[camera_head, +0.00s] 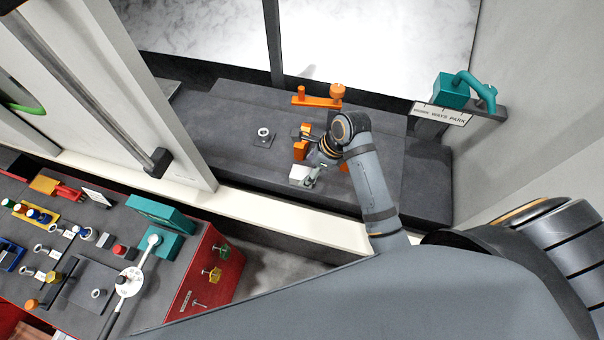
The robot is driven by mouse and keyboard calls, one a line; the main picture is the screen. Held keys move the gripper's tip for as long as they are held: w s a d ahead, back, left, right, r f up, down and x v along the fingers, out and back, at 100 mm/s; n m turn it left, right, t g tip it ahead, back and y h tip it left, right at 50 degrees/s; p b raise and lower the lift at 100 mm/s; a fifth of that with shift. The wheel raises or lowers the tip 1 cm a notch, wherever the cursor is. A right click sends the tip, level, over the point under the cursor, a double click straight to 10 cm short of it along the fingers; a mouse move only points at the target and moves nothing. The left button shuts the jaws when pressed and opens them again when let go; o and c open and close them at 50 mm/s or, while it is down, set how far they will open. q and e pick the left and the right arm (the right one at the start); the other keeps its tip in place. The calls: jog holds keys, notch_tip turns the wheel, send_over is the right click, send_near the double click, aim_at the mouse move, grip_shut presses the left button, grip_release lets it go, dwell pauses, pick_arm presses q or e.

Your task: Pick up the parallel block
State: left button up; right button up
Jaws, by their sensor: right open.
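My right arm reaches over the dark grey machine bed, and its gripper (309,157) is low over the middle of it, open. A small pale grey block (299,173) lies at the lower finger, close to it or touching; I cannot tell which. It may be the parallel block, but it is too small to be sure. Orange parts (300,150) stand beside and behind the fingers, partly hidden by the gripper and wrist. My left gripper is not in view.
An orange bar with round knobs (318,101) stands behind the gripper. A small ring on a plate (263,134) lies left. A teal device (451,90) sits on a sign-bearing ledge at right. A red cart (207,272) with tools stands lower left. A pale sill (293,222) edges the bed.

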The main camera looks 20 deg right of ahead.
aim_at(302, 172)
jog(key=shift+w+a+f+p, duration=0.2)
jog(key=shift+w+f+p, duration=0.1)
jog(key=shift+f+p, duration=0.2)
jog(key=shift+w+a+f+p, duration=0.15)
jog(key=shift+w+f+p, duration=0.1)
jog(key=shift+f+p, duration=0.2)
jog(key=shift+x, duration=1.2)
jog(key=shift+f, duration=0.3)
grip_shut()
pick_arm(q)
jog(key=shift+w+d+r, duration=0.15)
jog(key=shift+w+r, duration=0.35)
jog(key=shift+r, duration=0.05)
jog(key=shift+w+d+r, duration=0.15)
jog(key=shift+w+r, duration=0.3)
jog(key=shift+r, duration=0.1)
pick_arm(e)
jog(key=shift+w+r, duration=0.15)
